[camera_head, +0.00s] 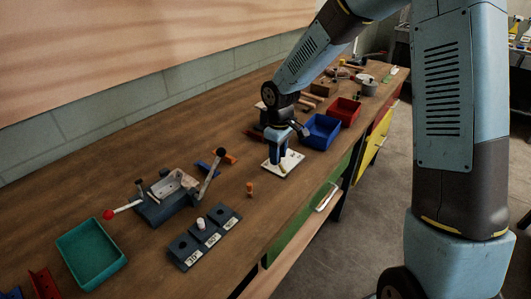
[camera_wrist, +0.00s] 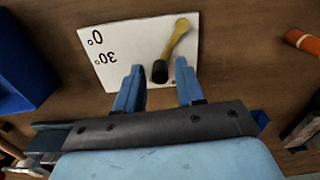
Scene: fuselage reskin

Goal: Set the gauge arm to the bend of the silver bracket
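A white gauge plate (camera_head: 284,163) lies on the bench under my gripper (camera_head: 279,156). In the wrist view the plate (camera_wrist: 120,45) shows the marks 0° and 30°; any other marks are hidden. The yellow gauge arm (camera_wrist: 176,40) lies on it, slanting, with a black knob (camera_wrist: 160,73) at its near end. My gripper (camera_wrist: 159,72) is open, one finger on each side of the knob, with visible gaps. A grey bending tool (camera_head: 168,201) with a lever holds a silvery piece (camera_head: 176,183); I cannot tell whether that is the silver bracket.
A dark block (camera_head: 190,252) with several labelled sections and a white peg (camera_head: 200,223) stands nearer. A green tray (camera_head: 90,253), blue bin (camera_head: 321,131) and red bin (camera_head: 345,111) stand on the bench. An orange peg (camera_head: 250,189) stands near the plate.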

